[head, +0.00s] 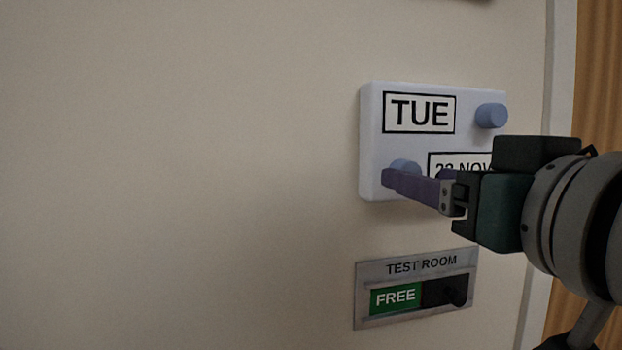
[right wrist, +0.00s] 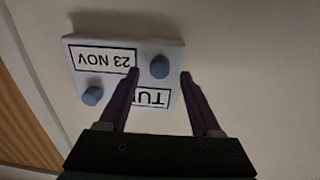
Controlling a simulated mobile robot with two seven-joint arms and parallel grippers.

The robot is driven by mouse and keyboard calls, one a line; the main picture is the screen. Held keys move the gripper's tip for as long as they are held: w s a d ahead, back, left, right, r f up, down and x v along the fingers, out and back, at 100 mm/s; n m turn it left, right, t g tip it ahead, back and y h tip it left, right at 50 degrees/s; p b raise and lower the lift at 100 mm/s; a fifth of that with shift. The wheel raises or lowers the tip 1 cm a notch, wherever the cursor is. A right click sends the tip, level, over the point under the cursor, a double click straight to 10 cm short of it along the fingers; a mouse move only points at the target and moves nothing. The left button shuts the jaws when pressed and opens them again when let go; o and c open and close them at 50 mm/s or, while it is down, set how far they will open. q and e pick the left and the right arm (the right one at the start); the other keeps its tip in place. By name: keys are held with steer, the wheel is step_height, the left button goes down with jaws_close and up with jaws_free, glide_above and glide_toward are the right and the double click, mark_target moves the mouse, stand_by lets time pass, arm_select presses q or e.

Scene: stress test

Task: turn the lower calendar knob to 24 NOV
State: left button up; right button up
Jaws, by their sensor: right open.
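The white calendar box (head: 370,140) is on the wall, with an upper window (head: 419,113) reading TUE and a lower date window (head: 462,161), partly covered by my gripper. The blue lower knob (head: 405,164) is left of the date, partly hidden behind a finger. My right gripper (right wrist: 160,74) is open, its purple fingertips on either side of the lower knob (right wrist: 159,66), with gaps visible. The upper knob (head: 490,116) is right of TUE. My left gripper is not in view.
Below the calendar is a TEST ROOM sign (head: 365,312) with a green FREE panel (head: 395,298) and a dark slider (head: 455,290). A pale frame edge (head: 550,100) and wood surface (head: 597,80) are at right. The wall to the left is bare.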

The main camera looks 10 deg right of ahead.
steer(key=shift+w, duration=0.8)
jaws_close()
